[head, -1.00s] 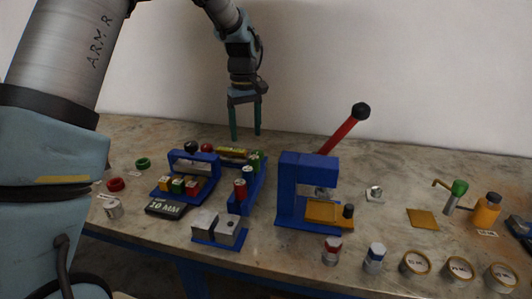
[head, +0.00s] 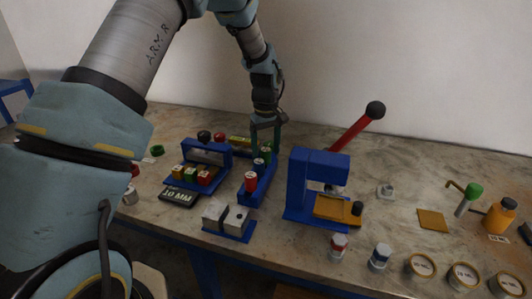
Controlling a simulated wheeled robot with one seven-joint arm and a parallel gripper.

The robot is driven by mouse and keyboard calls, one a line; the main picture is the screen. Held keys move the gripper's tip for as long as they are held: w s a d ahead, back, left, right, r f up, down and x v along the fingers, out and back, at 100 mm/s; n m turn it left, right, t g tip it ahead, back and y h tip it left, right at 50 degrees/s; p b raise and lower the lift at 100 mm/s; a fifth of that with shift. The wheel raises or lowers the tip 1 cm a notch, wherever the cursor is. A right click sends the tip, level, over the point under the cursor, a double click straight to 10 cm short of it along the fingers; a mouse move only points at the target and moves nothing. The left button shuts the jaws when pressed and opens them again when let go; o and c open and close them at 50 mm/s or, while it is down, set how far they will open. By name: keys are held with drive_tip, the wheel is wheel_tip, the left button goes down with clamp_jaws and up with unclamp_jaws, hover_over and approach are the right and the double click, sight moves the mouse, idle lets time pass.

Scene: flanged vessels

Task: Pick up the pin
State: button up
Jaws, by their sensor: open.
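My gripper (head: 266,148) is open, pointing down over the back end of a narrow blue rack (head: 258,191). The rack holds upright capped pins in a row: a red one (head: 251,181) at the front, a dark one (head: 259,166) in the middle and a green one (head: 266,154) at the back. The gripper's two dark green fingers stand to either side of the green one, as seen from the head. I cannot tell whether they touch it, or which pin the task means. The fingertips are partly hidden among the rack parts.
Left of the rack stands a blue frame (head: 206,147) with several coloured blocks. Right of it is a blue press (head: 318,180) with a red lever (head: 350,135). Grey metal blocks (head: 226,217) sit in front. Bare bench lies behind the press, towards the right.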

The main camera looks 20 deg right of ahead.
drive_tip(key=shift+f, duration=0.45)
drive_tip(key=shift+c, duration=0.2)
clamp_jaws()
